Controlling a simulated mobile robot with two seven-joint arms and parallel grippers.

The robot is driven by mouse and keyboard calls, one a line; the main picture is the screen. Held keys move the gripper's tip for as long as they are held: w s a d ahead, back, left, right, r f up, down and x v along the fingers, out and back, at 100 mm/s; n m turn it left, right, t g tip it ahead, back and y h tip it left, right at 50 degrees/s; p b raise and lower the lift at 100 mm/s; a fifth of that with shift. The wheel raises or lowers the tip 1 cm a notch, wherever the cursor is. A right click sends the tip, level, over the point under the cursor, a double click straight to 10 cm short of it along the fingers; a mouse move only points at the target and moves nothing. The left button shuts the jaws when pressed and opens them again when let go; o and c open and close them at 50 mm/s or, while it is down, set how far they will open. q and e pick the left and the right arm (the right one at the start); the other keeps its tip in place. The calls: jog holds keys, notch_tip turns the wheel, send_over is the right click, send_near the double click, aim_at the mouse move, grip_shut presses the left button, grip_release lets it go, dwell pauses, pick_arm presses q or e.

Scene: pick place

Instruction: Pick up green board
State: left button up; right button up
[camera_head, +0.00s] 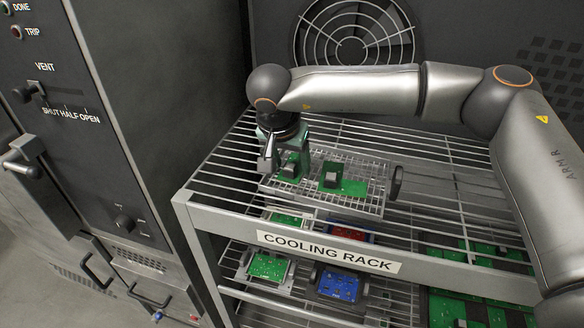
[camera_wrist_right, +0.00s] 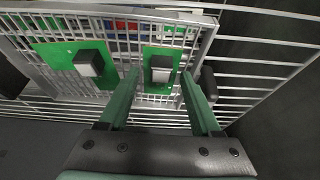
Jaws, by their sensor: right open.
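Two green boards, each with a grey block on it, are in a wire basket (camera_head: 375,207) on the rack's top. The right-hand green board (camera_head: 352,187) lies clear of my gripper; it also shows in the wrist view (camera_wrist_right: 52,57). The other green board (camera_head: 287,180) is at my right gripper (camera_head: 287,165) and partly hidden by it. In the wrist view, this board (camera_wrist_right: 152,88) and its block (camera_wrist_right: 161,68) appear between the two open green fingers. The fingers hold nothing. My left gripper is not in view.
The cooling rack (camera_head: 215,215) has a labelled front rail. Lower shelves hold another green board (camera_head: 268,266), a blue board (camera_head: 338,285) and a red board (camera_head: 347,233). A dark wall with a fan (camera_head: 352,45) stands behind. A control cabinet (camera_head: 150,90) stands at left. The rack top's left part is clear.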

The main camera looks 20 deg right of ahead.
jog(key=shift+c, duration=0.2)
grip_shut()
jog(key=shift+r, duration=0.15)
dwell(0.4)
